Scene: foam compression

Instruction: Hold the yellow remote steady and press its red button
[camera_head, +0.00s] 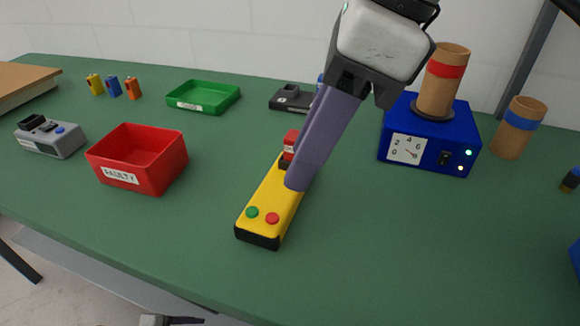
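The yellow remote (270,193) lies on the green table, its near end toward me. A green button (252,212) and a red button (272,218) sit side by side near that end. My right gripper (297,184) reaches down from the upper right. Its purple fingers look together as one block, with the tips over or beside the right edge of the remote, behind the red button; I cannot tell if they touch it. The fingers hide part of the remote's far half. A red block (290,142) shows at its far end.
A red bin (117,178) labelled FAULTY is left of the remote, with a grey device (65,142) beyond it. A green tray (228,98) and a black device (291,98) stand behind. A blue gauge box (432,143) with a cylinder is at right. The table near the remote's front is clear.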

